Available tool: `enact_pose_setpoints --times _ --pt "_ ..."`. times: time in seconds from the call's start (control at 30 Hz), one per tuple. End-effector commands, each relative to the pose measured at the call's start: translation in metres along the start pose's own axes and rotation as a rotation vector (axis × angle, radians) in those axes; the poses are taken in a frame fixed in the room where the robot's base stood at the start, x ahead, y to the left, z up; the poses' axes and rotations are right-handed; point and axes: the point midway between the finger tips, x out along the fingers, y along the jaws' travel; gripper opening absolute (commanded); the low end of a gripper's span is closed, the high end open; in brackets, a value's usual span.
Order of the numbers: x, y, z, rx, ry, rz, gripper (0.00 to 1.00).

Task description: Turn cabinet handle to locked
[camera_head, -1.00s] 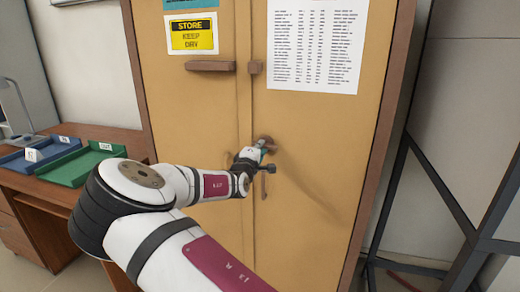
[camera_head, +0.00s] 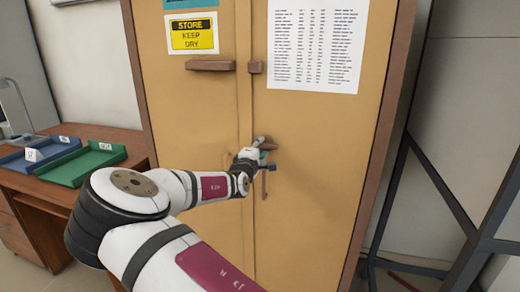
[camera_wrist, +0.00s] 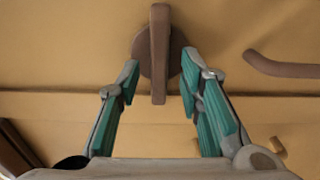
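The tan cabinet (camera_head: 310,215) stands ahead with its two doors closed. Its brown turn handle (camera_head: 268,145) sits on the right door beside the seam. In the wrist view the handle (camera_wrist: 160,50) is a straight bar on a round base, lying across the direction of the door seam (camera_wrist: 70,95). My gripper (camera_head: 259,157) is at the handle. In the wrist view my gripper (camera_wrist: 160,78) is open, with one teal finger on each side of the bar and visible gaps to it. The head view partly hides the handle behind the gripper.
A curved brown pull (camera_head: 265,185) is just below the turn handle; it also shows in the wrist view (camera_wrist: 285,67). A brown latch bar (camera_head: 211,66) is higher up. A desk with trays (camera_head: 80,163) stands left, a dark metal frame (camera_head: 440,185) right.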

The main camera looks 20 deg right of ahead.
Motion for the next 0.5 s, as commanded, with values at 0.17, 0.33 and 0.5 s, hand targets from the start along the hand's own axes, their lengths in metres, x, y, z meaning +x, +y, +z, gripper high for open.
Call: enact_pose_setpoints --times 0.17,0.33,0.5 --pt "0.0 0.0 0.001 0.001 -0.001 0.0 0.33" --pt "-0.01 0.0 0.0 0.001 0.0 0.0 0.33" --pt "-0.04 0.0 -0.001 -0.001 0.001 -0.001 0.33"
